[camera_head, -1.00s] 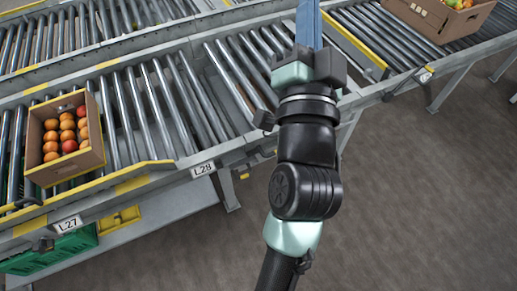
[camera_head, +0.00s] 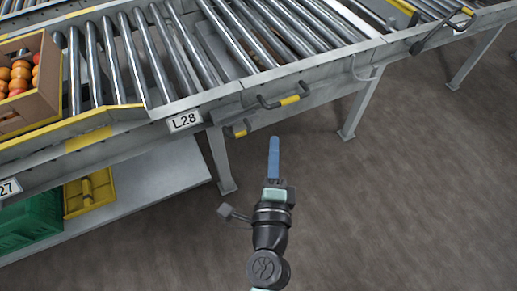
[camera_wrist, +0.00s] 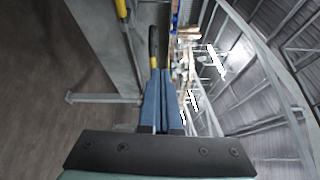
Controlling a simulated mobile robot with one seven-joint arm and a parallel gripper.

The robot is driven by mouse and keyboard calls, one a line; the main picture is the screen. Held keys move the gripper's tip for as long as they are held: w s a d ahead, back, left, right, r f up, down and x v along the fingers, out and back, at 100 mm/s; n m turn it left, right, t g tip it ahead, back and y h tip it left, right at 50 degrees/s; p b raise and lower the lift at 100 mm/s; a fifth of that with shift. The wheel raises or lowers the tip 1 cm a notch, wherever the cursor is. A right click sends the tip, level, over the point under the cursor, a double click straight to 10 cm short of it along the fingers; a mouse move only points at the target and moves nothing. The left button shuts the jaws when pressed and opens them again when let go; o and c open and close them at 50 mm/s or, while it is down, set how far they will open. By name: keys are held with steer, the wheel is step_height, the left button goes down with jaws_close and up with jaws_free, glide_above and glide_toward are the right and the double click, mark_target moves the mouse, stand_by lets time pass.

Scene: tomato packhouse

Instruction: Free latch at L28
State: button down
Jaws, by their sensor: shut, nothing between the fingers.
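The L28 label (camera_head: 184,121) is on the conveyor's front rail in the head view. To its right, a black handle with a yellow grip (camera_head: 285,98) sticks out from the rail. A smaller black and yellow handle (camera_head: 238,130) hangs lower, near the leg. I cannot tell which is the latch. My gripper (camera_head: 274,140) is shut and empty, its blue fingers pointing at the rail from in front and below the larger handle. In the wrist view, a black and yellow handle (camera_wrist: 154,45) lies just beyond my fingertips (camera_wrist: 160,73); contact is not clear.
A box of tomatoes (camera_head: 30,90) stands on the rollers at left. A yellow tray (camera_head: 90,193) and a green crate (camera_head: 30,226) sit on the lower shelf. A conveyor leg (camera_head: 222,160) stands left of my gripper. The floor (camera_head: 400,200) at right is clear.

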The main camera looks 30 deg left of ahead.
step_height(320, 180, down, 6)
steer(key=s+m+b, duration=0.1)
steer(key=shift+s+d+g, duration=0.2)
steer(key=shift+d+g, duration=0.1)
steer(key=shift+d, duration=0.05)
steer(key=shift+r, duration=0.1)
steer(key=w+a+p, duration=0.2)
steer(key=w+a, duration=0.4)
steer(key=shift+w+a, duration=0.35)
steer(key=shift+a, duration=0.05)
steer(key=shift+r, duration=0.1)
steer(key=shift+s+a+p, duration=0.7)
steer(key=shift+s+a, duration=0.6)
steer(key=shift+s, duration=0.3)
